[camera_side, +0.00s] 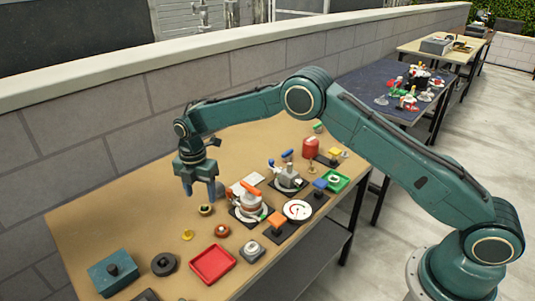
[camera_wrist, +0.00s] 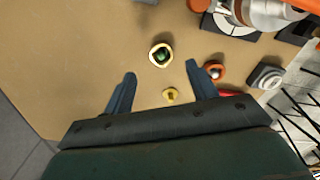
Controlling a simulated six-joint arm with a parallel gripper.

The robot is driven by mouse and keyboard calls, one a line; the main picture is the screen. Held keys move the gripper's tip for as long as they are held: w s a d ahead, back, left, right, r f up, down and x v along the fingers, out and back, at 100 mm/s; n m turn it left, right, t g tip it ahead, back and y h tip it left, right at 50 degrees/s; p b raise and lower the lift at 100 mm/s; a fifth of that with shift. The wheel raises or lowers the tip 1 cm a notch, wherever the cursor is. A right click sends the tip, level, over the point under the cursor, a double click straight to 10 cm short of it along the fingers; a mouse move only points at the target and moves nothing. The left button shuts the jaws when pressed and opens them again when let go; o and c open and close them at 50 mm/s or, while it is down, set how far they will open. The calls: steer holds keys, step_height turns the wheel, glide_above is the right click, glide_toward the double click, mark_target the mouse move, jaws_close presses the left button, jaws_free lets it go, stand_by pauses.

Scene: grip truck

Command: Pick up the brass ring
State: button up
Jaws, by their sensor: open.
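A brass-yellow ring (camera_wrist: 152,58) with a dark green centre lies on the tan table, just ahead of my fingertips in the wrist view. In the side view the ring (camera_side: 205,211) sits below my gripper (camera_side: 200,190). My gripper (camera_wrist: 160,71) is open and above the table, with nothing between its fingers. A small yellow piece (camera_wrist: 170,95) lies nearer, between the fingers as seen in the wrist view; in the side view it (camera_side: 187,235) is left of and nearer than the ring.
An orange-red round piece (camera_side: 221,230) stands close to the right. Beyond it is a device with an orange handle (camera_side: 247,198). A red tray (camera_side: 212,264), a black round piece (camera_side: 164,264) and a teal box (camera_side: 113,273) are at the near end. The table left of the ring is bare.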

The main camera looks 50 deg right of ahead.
mark_target(204, 209)
steer(key=shift+s+f, duration=0.2)
steer(key=shift+f, duration=2.35)
steer(key=c, duration=1.1)
steer(key=shift+o, duration=0.2)
steer(key=shift+r, duration=0.15)
step_height(204, 209, up, 20)
